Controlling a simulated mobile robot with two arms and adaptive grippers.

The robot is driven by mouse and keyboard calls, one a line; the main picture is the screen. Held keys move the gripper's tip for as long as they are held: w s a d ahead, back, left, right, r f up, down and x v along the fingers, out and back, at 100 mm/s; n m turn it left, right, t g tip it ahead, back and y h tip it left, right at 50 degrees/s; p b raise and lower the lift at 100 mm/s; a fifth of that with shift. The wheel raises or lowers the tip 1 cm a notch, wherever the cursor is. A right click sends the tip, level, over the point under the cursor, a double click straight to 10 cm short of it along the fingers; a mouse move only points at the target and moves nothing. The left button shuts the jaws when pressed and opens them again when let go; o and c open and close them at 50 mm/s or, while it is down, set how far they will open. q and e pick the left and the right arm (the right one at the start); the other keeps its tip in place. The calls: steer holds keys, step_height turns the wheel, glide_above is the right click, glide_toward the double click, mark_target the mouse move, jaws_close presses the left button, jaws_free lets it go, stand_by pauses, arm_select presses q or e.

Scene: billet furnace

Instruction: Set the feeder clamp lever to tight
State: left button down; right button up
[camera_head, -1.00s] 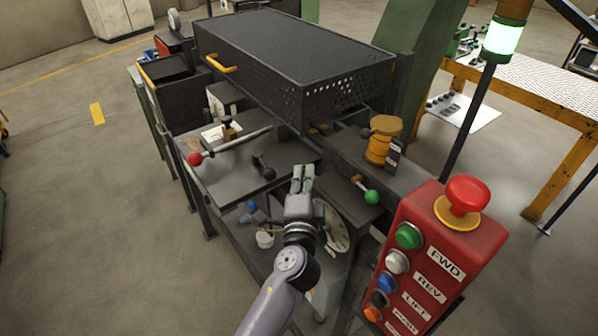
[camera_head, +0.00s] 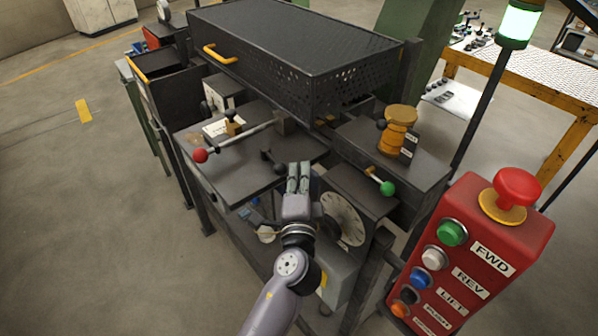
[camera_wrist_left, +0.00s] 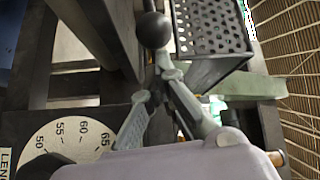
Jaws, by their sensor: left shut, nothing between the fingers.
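My left gripper (camera_head: 299,166) is shut and empty, in front of the dark bench. In the left wrist view its fingertips (camera_wrist_left: 163,62) meet just below a black ball knob (camera_wrist_left: 154,30); I cannot tell if they touch. In the head view a short lever with a black knob (camera_head: 267,155) lies just left of the fingertips. A long lever with a red knob (camera_head: 200,155) is farther left. A short lever with a green knob (camera_head: 388,188) is to the right. No readable label shows which is the feeder clamp lever. My right gripper is out of view.
A perforated black housing (camera_head: 300,50) stands behind the levers. A round dial (camera_head: 343,218) is right of my wrist. A yellow spool (camera_head: 397,130) sits on the bench. A red button box (camera_head: 470,255) and a lamp post (camera_head: 490,90) stand at right. Floor at left is clear.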

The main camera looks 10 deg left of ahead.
arm_select(q)
steer(key=shift+s+a+m+h+p, duration=0.2)
steer(key=shift+a+m+h+p, duration=0.1)
steer(key=shift+h+p, duration=0.15)
steer(key=shift+s, duration=0.1)
